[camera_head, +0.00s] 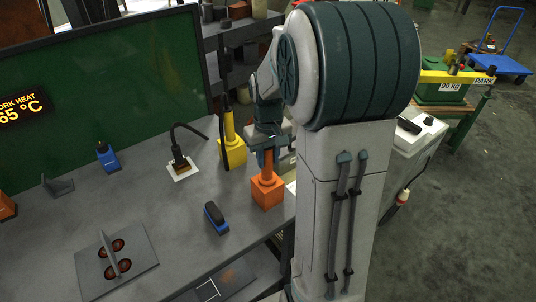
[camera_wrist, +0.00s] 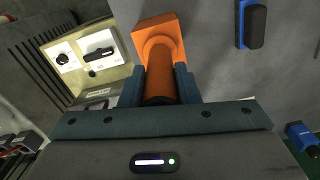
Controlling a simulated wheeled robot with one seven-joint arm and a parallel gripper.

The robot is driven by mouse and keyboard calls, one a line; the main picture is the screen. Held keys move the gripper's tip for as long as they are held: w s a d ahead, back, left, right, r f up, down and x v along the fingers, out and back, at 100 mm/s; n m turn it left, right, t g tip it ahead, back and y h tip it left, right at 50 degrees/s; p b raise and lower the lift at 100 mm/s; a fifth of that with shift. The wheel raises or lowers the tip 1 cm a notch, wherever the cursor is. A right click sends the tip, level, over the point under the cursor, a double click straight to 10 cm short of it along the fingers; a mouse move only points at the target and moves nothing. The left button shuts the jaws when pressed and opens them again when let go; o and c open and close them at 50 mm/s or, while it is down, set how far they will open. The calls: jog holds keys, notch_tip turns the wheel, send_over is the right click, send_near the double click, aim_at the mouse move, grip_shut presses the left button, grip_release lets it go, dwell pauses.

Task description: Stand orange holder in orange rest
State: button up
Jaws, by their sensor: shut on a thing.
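The orange holder (camera_head: 268,160) is upright between the fingers of my gripper (camera_head: 268,147), which is shut on it. Below it, the block-shaped orange rest (camera_head: 267,193) stands on the grey bench near its right edge. The holder's lower end meets the top of the rest; I cannot tell how deep it sits. In the wrist view the fingers of my gripper (camera_wrist: 160,78) flank the orange cylinder of the holder (camera_wrist: 161,62), which runs in line to the orange rest (camera_wrist: 158,32). The holder's top is hidden by my gripper.
A yellow rest and holder (camera_head: 232,148) with a black cable stand just behind and left. A black-and-blue block (camera_head: 216,218) lies left of the orange rest. A dark tool on a white plate (camera_head: 181,167) is farther left.

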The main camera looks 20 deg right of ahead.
jog(key=o, duration=1)
jog(key=shift+o, duration=0.2)
notch_tip(320, 180, up, 14)
jog(key=shift+f, duration=0.1)
jog(key=s+a+f+t, duration=0.1)
jog(key=s+a+f, duration=0.2)
jog(key=s, duration=0.4)
jog(key=s+a+f+t, duration=0.2)
jog(key=s+a+f, duration=0.2)
jog(key=s+a, duration=0.2)
jog(key=shift+s, duration=1.25)
